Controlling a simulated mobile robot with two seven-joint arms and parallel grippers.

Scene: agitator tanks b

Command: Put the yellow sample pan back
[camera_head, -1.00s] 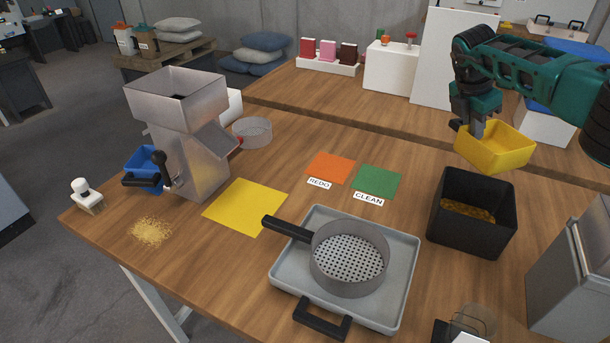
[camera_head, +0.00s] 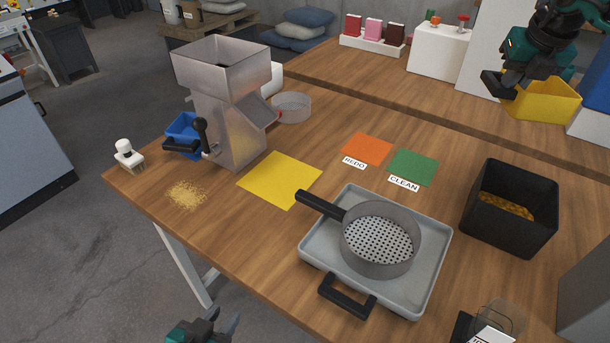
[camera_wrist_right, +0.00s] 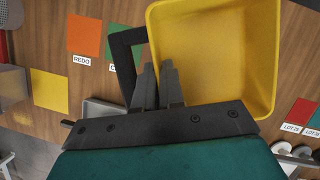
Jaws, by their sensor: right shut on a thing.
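The yellow sample pan (camera_head: 543,102) is in the air at the upper right of the head view, above the back bench. My right gripper (camera_head: 503,86) is shut on it at its black handle (camera_wrist_right: 126,62). In the right wrist view the pan (camera_wrist_right: 215,50) fills the upper middle, beside the fingers (camera_wrist_right: 158,84); I see no contents in it. A yellow square (camera_head: 280,180) lies bare on the bench between the metal mill and the grey tray. My left gripper (camera_head: 224,324) is low at the bottom edge, off the bench front, with its fingers apart and empty.
A black bin (camera_head: 510,208) with grain stands at right. A sieve (camera_head: 380,240) sits on a grey tray (camera_head: 432,262). The metal mill (camera_head: 225,110), blue tray (camera_head: 184,130), brush (camera_head: 128,154) and spilled grain (camera_head: 187,194) are at left. Orange (camera_head: 367,148) and green squares (camera_head: 413,167) lie bare.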

